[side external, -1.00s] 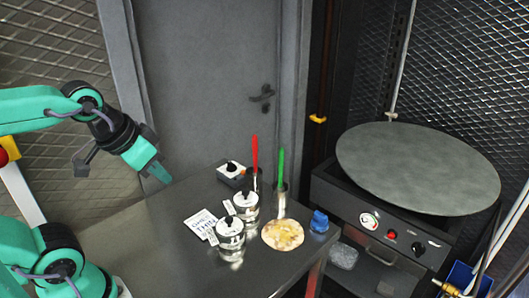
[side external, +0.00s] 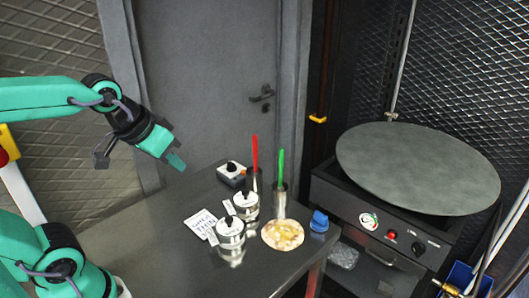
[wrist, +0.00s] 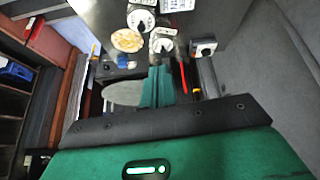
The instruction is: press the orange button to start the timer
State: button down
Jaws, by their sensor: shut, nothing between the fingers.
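A small dark grey box with a pale top and a black knob (side external: 231,172) stands at the back left of the steel table. A tiny orange spot shows at its right side, too small to tell whether it is a button. The box also shows in the wrist view (wrist: 204,48), right of the fingers. My gripper (side external: 176,162) is shut and empty, in the air to the left of the box and above the table's back left edge. In the wrist view its green fingers (wrist: 157,86) are together and touch nothing I can see.
Two lidded jars (side external: 231,237) stand mid-table beside white cards (side external: 199,222). A red stick (side external: 255,152) and a green stick (side external: 281,165) rise from metal cups behind. A flatbread (side external: 283,235) and a blue object (side external: 319,221) lie right. The table's front left is clear.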

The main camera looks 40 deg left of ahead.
jog(key=w+a+f+n+t, duration=0.1)
jog(key=w+a+n, duration=0.15)
jog(key=w, duration=0.55)
jog(key=w+a+f+n+t, duration=0.1)
jog(key=w+a+n, duration=0.15)
jog(key=w, duration=0.45)
jog(key=n+t+y, duration=0.1)
jog(key=n+y, duration=0.1)
jog(key=n, duration=0.3)
send_over(244, 172)
notch_tip(244, 172, down, 10)
jog(key=shift+s+a+r, duration=0.15)
jog(key=shift+s+r, duration=0.1)
jog(key=shift+s, duration=0.1)
jog(key=shift+f, duration=0.15)
jog(key=shift+f, duration=4.25)
